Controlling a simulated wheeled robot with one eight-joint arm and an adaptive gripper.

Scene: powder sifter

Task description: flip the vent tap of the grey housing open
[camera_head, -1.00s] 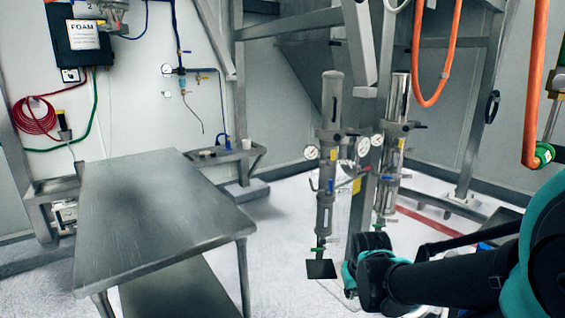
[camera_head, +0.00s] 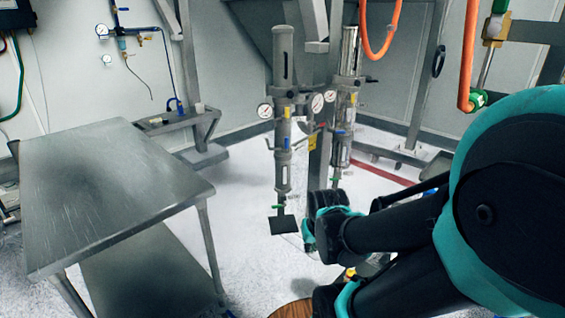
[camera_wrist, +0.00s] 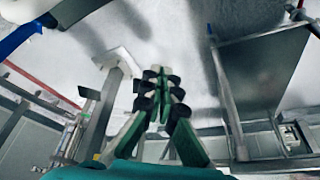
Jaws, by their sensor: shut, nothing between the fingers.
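The grey housing (camera_head: 284,55) is a tall upright column left of the steel post in the head view. Round gauges sit at its mid-height. My gripper (camera_wrist: 158,76) is shut and empty in the wrist view, over pale floor, touching nothing visible. In the head view I cannot make out its fingers, and my arm is right of the housing.
A second, shinier column (camera_head: 348,60) stands close right of the housing. A steel table (camera_head: 110,185) fills the left; it also shows in the wrist view (camera_wrist: 265,70). An orange hose (camera_head: 398,30) hangs above. Floor between table and housing is clear.

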